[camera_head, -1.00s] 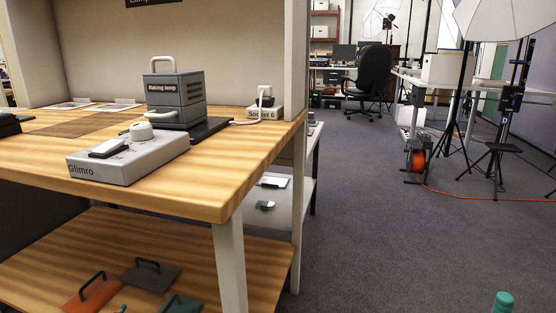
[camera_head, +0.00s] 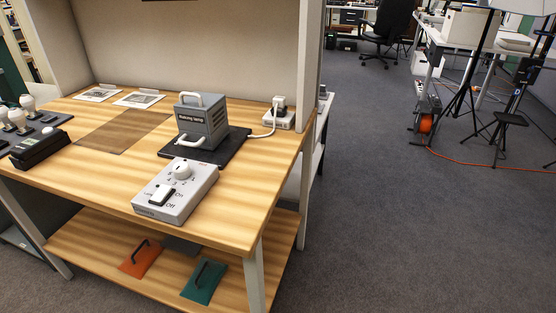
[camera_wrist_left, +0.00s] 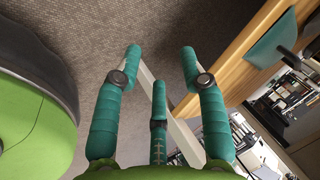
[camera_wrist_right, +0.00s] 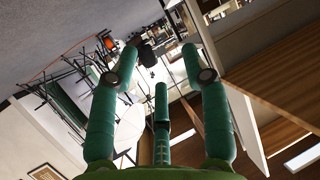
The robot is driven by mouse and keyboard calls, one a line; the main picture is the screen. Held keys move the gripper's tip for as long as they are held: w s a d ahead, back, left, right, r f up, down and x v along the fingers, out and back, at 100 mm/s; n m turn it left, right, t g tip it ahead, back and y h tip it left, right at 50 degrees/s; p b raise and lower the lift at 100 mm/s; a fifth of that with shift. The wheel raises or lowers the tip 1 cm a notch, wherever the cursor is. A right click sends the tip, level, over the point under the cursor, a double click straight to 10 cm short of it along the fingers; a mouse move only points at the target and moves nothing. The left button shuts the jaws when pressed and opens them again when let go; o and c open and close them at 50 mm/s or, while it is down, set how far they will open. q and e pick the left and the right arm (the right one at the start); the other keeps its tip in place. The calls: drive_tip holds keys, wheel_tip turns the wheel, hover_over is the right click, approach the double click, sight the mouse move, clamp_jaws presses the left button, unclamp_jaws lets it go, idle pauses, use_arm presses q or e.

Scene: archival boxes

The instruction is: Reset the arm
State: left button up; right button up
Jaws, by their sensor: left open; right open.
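My left gripper (camera_wrist_left: 160,65) shows in the left wrist view with its teal fingers spread apart and nothing between them. Grey carpet and a white table leg lie beyond the fingers, and a wooden shelf edge with a teal plate (camera_wrist_left: 270,45) is to the right. My right gripper (camera_wrist_right: 160,60) shows in the right wrist view, also open and empty. A wooden shelf is to its right, and the room with stands and furniture lies beyond its fingers. Neither gripper shows in the head view now.
The wooden workbench (camera_head: 240,228) holds a grey lamp box (camera_head: 203,122) on a dark mat, a white control box (camera_head: 176,190) and a socket block (camera_head: 279,118). Orange (camera_head: 141,262) and teal (camera_head: 212,284) handled plates lie on the lower shelf.

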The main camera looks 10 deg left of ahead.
use_arm(q)
drive_tip(key=s+d+r+n+g+p, duration=0.1)
drive_tip(key=s+d+r+p, duration=0.1)
drive_tip(key=s, duration=0.4)
drive_tip(key=s+d+r+n+g+h+p, duration=0.1)
drive_tip(key=s+d+r+g+p, duration=0.1)
drive_tip(key=s+p, duration=0.5)
drive_tip(key=s+d+r+n+g+p, duration=0.1)
drive_tip(key=s+d+r+n+p, duration=0.1)
drive_tip(key=s+d+r+p, duration=0.2)
drive_tip(key=s+d+p, duration=0.1)
drive_tip(key=s+d, duration=0.1)
drive_tip(key=s, duration=0.1)
drive_tip(key=shift+s+g+h, duration=0.25)
drive_tip(key=shift+g+h, duration=0.05)
use_arm(e)
drive_tip(key=s+d+f+g+h, duration=0.1)
drive_tip(key=s+d+f+g, duration=0.1)
drive_tip(key=s, duration=0.9)
drive_tip(key=s+d+f+g+h, duration=0.1)
drive_tip(key=s+d+g, duration=0.3)
drive_tip(key=s, duration=0.6)
drive_tip(key=s+d+f+g+h, duration=0.1)
drive_tip(key=s+d+f+g, duration=0.2)
drive_tip(key=s+g, duration=0.3)
drive_tip(key=s, duration=0.5)
drive_tip(key=shift+s+f+m, duration=0.3)
drive_tip(key=shift+f, duration=0.1)
